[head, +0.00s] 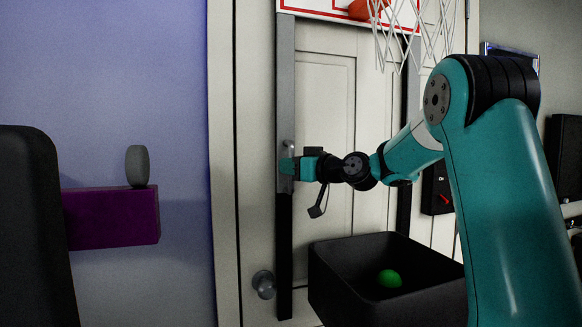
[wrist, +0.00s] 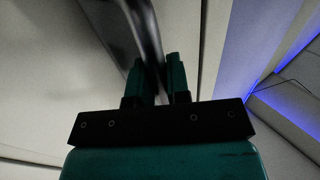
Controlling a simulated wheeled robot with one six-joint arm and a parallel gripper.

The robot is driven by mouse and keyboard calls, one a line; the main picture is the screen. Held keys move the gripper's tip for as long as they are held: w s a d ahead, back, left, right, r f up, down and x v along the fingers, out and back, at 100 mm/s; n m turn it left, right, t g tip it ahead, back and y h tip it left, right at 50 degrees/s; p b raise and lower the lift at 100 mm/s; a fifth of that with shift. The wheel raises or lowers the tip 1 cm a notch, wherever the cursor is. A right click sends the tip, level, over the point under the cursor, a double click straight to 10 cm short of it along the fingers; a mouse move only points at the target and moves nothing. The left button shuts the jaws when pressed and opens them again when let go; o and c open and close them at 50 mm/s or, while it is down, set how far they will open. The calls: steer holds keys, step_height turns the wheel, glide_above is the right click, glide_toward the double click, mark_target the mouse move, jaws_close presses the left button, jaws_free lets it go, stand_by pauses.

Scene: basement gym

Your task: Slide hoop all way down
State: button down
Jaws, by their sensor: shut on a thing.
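The basketball hoop hangs on a white door at the top of the head view, with a white backboard (head: 320,8), an orange rim (head: 362,10) and a white net (head: 415,32). Its top is cut off. A grey rail (head: 285,75) runs down the door's left side, with a dark lower stretch (head: 285,240). A metal handle (head: 288,147) sits on the rail. My gripper (head: 286,167) is shut on this handle. In the wrist view, the handle's curved bar (wrist: 145,25) passes between my gripper's two teal fingers (wrist: 157,78).
A black bin (head: 345,285) with a green ball (head: 389,279) stands below the hoop. A round doorknob (head: 263,284) is left of the rail's lower end. A purple shelf (head: 110,218) with a grey object (head: 138,166) is on the left wall.

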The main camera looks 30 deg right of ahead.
mark_target(291, 143)
step_height(291, 143, down, 14)
steer(key=b, duration=1.4)
steer(key=shift+b, duration=0.3)
steer(key=shift+r, duration=0.1)
steer(key=c, duration=1.1)
jaws_free()
steer(key=shift+r, duration=0.15)
step_height(291, 143, up, 20)
steer(key=p, duration=0.3)
steer(key=shift+a, duration=0.1)
